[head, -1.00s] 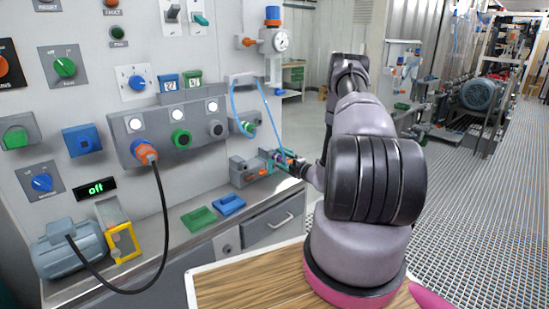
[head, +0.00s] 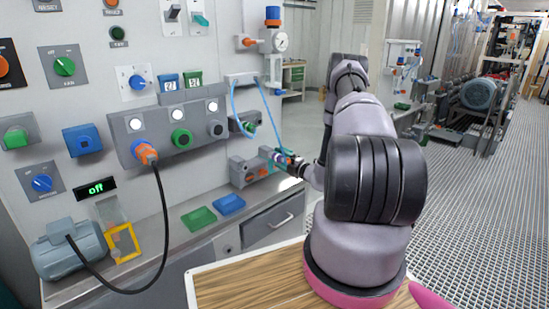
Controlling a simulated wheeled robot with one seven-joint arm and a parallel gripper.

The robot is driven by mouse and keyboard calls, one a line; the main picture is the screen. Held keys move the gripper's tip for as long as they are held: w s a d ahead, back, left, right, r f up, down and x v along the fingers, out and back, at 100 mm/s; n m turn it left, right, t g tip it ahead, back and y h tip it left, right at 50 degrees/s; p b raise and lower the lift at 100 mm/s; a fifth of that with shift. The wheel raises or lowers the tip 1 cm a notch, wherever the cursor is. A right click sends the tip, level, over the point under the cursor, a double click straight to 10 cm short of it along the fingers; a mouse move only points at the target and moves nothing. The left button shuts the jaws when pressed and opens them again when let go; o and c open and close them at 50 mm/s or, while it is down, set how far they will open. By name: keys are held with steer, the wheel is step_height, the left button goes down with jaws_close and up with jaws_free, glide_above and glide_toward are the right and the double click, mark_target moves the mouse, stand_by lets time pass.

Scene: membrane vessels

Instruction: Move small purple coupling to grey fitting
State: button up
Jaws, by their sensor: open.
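My gripper (head: 281,159) is at the end of my arm, beside the right end of a grey block (head: 243,172) on the bench. Its jaws are open. A small purple-tinted piece (head: 277,157), which looks like the coupling, shows at the fingertips; I cannot tell whether the jaws touch it. A blue hose (head: 270,112) runs down to that spot. The grey block carries small orange ports (head: 262,172). Which part is the grey fitting is too small to tell.
A grey connector panel (head: 168,132) with an orange plug and black cable is on the wall at left. Green (head: 199,218) and blue (head: 230,204) trays lie on the bench. A gauge (head: 281,42) hangs above. Open floor lies to the right.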

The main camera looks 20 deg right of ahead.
mark_target(284, 161)
jaws_close()
steer(key=shift+s, duration=0.1)
steer(key=shift+v, duration=2.95)
